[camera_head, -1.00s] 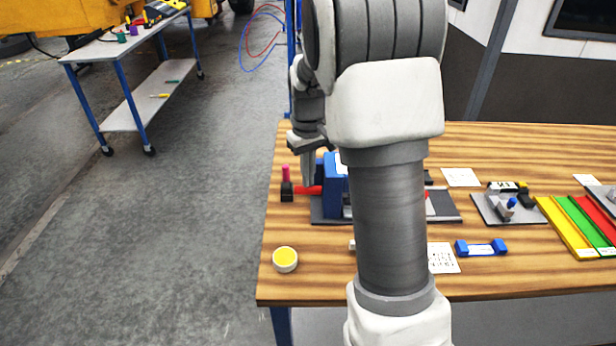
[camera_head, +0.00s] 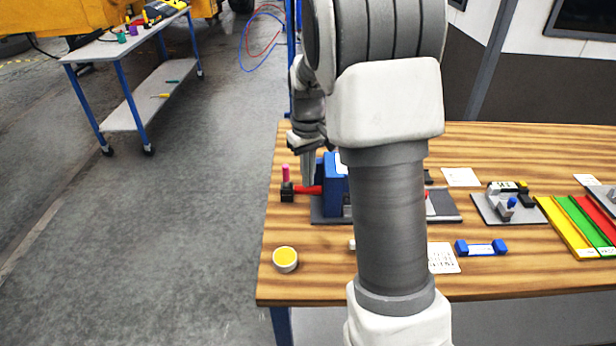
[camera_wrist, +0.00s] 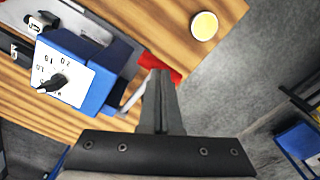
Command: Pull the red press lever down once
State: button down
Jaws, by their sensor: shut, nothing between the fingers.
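The blue press (camera_head: 334,186) stands on a dark base plate near the left end of the wooden table, partly hidden behind my arm. Its red lever (camera_head: 308,190) sticks out to the left, low beside the press. In the wrist view the red lever (camera_wrist: 160,66) shows just beyond my fingertips, and the press (camera_wrist: 82,72) with its white dial face is at the left. My gripper (camera_head: 308,182) is shut and empty, pointing down at the lever. Its fingertips (camera_wrist: 160,76) overlap the lever in view; whether they touch it I cannot tell.
A black block with a pink top (camera_head: 286,184) stands just left of the lever. A cup with yellow contents (camera_head: 285,259) is at the table's front left. A blue-ended bar (camera_head: 480,248), a grey fixture (camera_head: 508,206) and coloured trays (camera_head: 578,226) lie to the right.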

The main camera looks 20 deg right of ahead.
jog(key=shift+f+b, duration=2.05)
jog(key=shift+f, duration=1.05)
jog(key=shift+r, duration=0.1)
jog(key=shift+r+p, duration=3.45)
jog(key=shift+r, duration=1.1)
